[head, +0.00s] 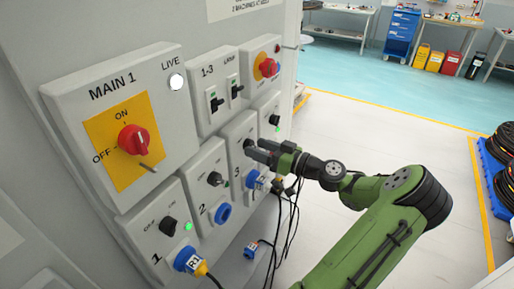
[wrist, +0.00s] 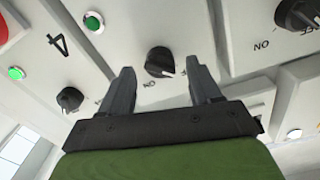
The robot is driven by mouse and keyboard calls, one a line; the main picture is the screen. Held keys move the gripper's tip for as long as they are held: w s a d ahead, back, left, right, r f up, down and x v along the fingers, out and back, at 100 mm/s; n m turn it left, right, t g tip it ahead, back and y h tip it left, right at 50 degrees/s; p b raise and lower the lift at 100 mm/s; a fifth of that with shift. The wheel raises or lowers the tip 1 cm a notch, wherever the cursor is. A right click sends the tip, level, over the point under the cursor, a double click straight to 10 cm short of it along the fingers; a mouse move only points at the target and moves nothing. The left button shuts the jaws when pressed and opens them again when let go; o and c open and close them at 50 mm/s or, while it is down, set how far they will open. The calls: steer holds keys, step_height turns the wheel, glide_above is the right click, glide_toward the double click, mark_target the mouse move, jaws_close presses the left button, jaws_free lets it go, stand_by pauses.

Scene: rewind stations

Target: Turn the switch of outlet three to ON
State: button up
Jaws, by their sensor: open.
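The switch of outlet three is a black round knob (wrist: 160,62) on a pale panel. In the wrist view its white pointer mark slants down and right, away from the small label at its lower left and toward the side behind the right finger. My gripper (wrist: 160,70) is open, with one finger on each side of the knob and gaps visible; I cannot tell how deep the fingers reach. In the head view my gripper (head: 262,148) is at outlet three's switch (head: 249,142) and partly covers it. A blue plug (head: 255,181) sits below it.
Outlet four's knob (wrist: 70,98) and outlet two's knob (wrist: 295,14) flank it. Black cables (head: 292,215) hang below my gripper. The red MAIN 1 switch (head: 134,140) is at left.

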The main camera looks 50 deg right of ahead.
steer(key=shift+w+a, duration=0.1)
steer(key=shift+w, duration=0.5)
steer(key=c, duration=1)
steer(key=shift+r+m+p, duration=0.1)
steer(key=shift+m+p, duration=0.2)
steer(key=shift+m, duration=0.1)
steer(key=shift+m+p, duration=5.65)
steer(key=shift+m, duration=2.95)
steer(key=shift+f, duration=0.2)
